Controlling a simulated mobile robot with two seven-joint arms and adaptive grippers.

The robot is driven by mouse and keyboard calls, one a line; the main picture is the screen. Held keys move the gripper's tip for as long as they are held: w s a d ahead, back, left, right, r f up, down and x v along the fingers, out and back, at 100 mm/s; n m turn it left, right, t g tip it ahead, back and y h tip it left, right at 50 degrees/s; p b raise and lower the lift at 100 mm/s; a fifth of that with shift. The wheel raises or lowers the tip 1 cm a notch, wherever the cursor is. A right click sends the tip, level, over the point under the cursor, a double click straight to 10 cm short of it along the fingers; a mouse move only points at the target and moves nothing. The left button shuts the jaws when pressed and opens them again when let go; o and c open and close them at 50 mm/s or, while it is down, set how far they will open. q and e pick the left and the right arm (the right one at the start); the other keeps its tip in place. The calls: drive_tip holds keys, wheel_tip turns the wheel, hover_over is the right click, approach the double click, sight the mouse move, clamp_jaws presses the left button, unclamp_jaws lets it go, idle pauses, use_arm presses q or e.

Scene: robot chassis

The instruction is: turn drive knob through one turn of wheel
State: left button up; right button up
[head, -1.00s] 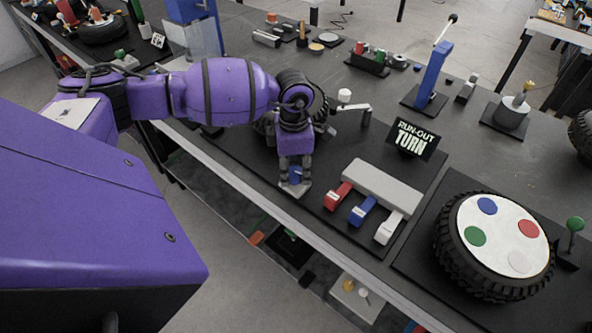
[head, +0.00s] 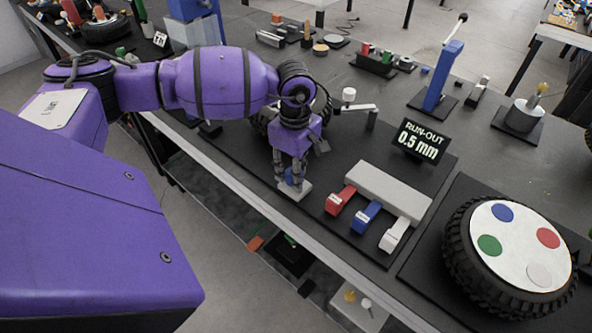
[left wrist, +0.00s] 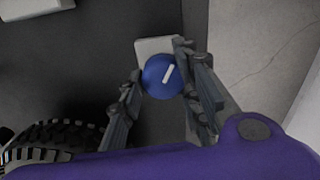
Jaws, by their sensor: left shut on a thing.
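The drive knob (head: 293,177) is a blue round knob on a light grey block near the front edge of the bench. My left gripper (head: 291,174) points down over it and is shut on it, a finger on either side. In the left wrist view the knob (left wrist: 158,84) shows a white pointer line slanting up to the right, between the fingers (left wrist: 161,68). The wheel, with a black knobbly tyre (left wrist: 60,138), shows at the lower left there. In the head view my wrist hides most of this wheel. The right gripper is not in view.
A black sign (head: 420,141) reads "RUN-OUT 0.5 mm". Red (head: 340,200), blue (head: 366,215) and white (head: 395,236) tabs stick out from a grey block right of the knob. A second wheel with coloured discs (head: 462,255) lies at the right. Tools stand behind.

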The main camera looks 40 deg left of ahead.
use_arm(q)
drive_tip(key=shift+w+a+r, duration=0.15)
idle(0.3)
drive_tip(key=o, duration=0.8)
drive_tip(key=shift+c, duration=0.2)
drive_tip(key=o, duration=0.3)
drive_tip(key=shift+w, duration=0.15)
wheel_tip(320, 180, up, 12)
drive_tip(key=shift+f, duration=0.1)
